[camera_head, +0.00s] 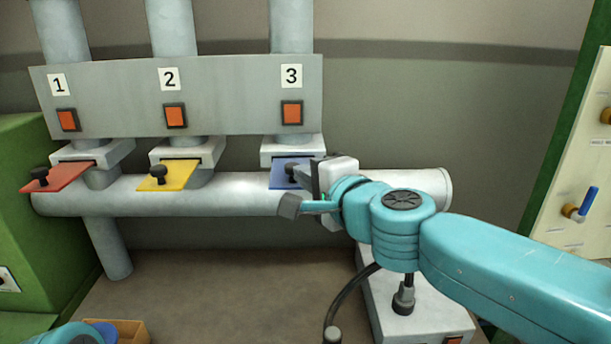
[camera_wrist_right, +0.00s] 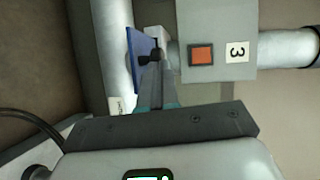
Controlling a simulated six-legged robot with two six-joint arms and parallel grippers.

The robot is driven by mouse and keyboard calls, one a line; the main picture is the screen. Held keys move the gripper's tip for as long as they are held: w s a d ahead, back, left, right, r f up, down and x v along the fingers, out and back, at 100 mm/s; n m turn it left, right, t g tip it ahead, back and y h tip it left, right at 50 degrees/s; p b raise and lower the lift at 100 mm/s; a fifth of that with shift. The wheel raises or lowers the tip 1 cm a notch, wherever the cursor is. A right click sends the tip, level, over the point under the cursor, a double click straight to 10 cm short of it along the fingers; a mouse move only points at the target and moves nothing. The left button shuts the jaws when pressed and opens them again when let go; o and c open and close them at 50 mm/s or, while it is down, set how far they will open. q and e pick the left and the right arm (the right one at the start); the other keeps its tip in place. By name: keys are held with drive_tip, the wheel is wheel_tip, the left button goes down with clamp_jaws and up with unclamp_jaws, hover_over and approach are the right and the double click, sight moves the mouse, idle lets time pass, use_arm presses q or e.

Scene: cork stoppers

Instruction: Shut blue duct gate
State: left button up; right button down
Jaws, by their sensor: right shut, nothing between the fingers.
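The blue duct gate (camera_head: 278,181) is a flat blue plate that sticks out of its slot housing under panel number 3. Its black knob (camera_head: 290,168) is partly hidden by my right gripper (camera_head: 303,176). In the right wrist view the blue plate (camera_wrist_right: 143,57) shows edge-on, with its dark knob (camera_wrist_right: 151,57) just at the fingertips of my right gripper (camera_wrist_right: 159,68). The right fingers are shut with nothing between them. I cannot tell whether they touch the knob. My left gripper is not in view.
A red gate (camera_head: 62,178) and a yellow gate (camera_head: 182,175) also stick out, to the left. The horizontal duct (camera_head: 240,194) runs behind and below the gates. Orange switches sit on the grey panel (camera_head: 230,100). A green cabinet (camera_head: 30,215) stands at the left.

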drive_tip(key=w, duration=0.1)
drive_tip(key=p, duration=0.3)
approach(293, 158)
drive_tip(key=w+a+r, duration=0.2)
drive_tip(key=shift+w+a+r, duration=0.1)
drive_tip(key=shift+w+a, duration=0.1)
drive_tip(key=shift+w, duration=0.1)
drive_tip(key=shift+s+d+r, duration=0.1)
drive_tip(key=shift+r, duration=0.05)
drive_tip(key=shift+d+f, duration=0.1)
drive_tip(key=shift+f, duration=0.1)
